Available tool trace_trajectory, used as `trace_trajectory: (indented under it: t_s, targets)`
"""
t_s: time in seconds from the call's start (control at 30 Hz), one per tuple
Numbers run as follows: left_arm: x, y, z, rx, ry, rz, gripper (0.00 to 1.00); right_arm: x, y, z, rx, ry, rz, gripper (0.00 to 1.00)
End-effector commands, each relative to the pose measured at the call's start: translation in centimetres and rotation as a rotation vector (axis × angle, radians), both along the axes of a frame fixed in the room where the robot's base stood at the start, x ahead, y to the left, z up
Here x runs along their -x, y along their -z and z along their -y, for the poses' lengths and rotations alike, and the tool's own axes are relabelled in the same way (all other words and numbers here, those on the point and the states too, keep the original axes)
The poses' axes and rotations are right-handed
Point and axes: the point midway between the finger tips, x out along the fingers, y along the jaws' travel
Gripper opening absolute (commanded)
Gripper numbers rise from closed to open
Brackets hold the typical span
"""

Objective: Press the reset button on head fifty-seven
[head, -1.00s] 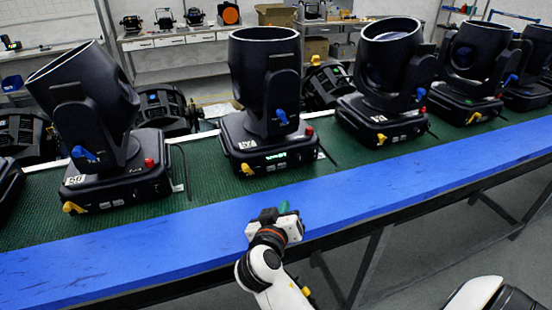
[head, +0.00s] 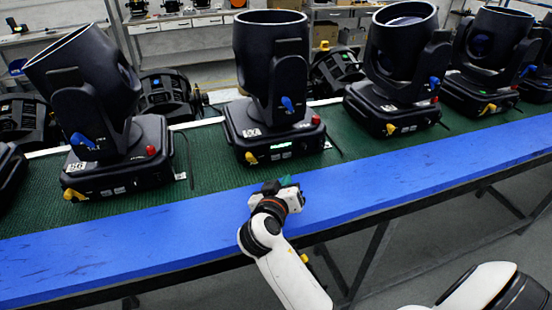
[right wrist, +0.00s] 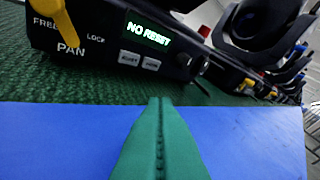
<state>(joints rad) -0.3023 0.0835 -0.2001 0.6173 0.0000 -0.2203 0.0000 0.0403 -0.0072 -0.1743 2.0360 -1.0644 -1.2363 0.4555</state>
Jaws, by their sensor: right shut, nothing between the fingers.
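Head fifty-seven (head: 270,60) is a black moving-head light, its base (head: 265,140) labelled 57, standing upright on the green mat. Its base front carries a yellow PAN lever (right wrist: 68,20), a lit display (right wrist: 148,33) reading "NO RESET", and two small pale buttons, left (right wrist: 129,58) and right (right wrist: 150,63). Their lettering is too small to read surely. A red knob (head: 316,120) sits at the base's right corner. My right gripper (head: 284,181) is shut and empty, its green fingers (right wrist: 160,115) over the blue strip, apart from and below the base front. My left gripper is out of view.
Head 56 (head: 100,170) stands to the left, and more heads (head: 392,108) stand to the right. The blue strip (head: 120,235) along the bench front is clear. Dark cables lie beside the bases on the green mat (head: 205,180).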

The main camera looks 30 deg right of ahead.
Motion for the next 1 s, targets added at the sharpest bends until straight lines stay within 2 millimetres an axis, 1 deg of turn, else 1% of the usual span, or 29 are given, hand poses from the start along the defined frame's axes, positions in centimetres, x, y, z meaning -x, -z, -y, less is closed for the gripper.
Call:
trace_trajectory:
  t_s: [0.03,0.2,0.4,0.6,1.0]
  targets:
    - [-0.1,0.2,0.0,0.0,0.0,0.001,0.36,-0.9,0.1,0.2,0.002,0.0,0.001,0.0]
    - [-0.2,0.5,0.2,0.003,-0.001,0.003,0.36,-3.1,0.0,0.8,0.0,0.001,0.002,0.0]
    - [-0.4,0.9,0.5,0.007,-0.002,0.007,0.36,-4.9,0.1,1.2,0.0,0.001,0.001,0.0]
    - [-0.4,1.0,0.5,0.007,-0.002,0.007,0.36,-5.5,0.0,1.4,0.0,0.001,0.001,0.0]
    - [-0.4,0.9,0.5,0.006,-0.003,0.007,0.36,-5.5,0.0,1.4,0.0,0.001,0.001,0.0]
